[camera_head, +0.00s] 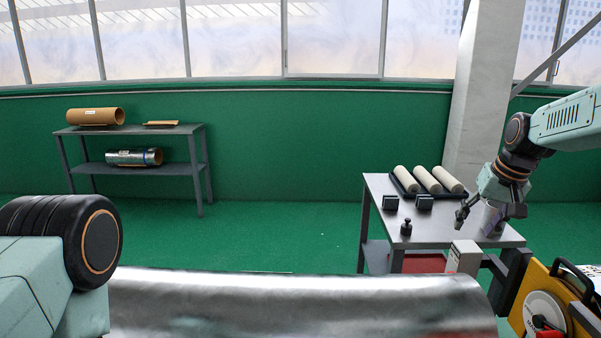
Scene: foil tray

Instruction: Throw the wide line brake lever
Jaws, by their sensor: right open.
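A yellow unit (536,292) stands at the lower right, cut off by the frame edge. It carries a white round dial plate (541,312) with a red-and-black part (548,331) low on it, which may be the brake lever; its label is too small to read. A wide silver foil roll (300,302) runs across the bottom. My right gripper (480,225) is open above the right end of the grey side table, up and left of the yellow unit and apart from it. My left gripper is out of view; only my left arm shows.
The grey side table (438,237) holds pale rollers (427,180), dark blocks, a small black weight (406,227) and a whitish cylinder (491,216) beside my right gripper. A white box (464,257) stands at its front. A shelf (130,131) with rolls stands far left.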

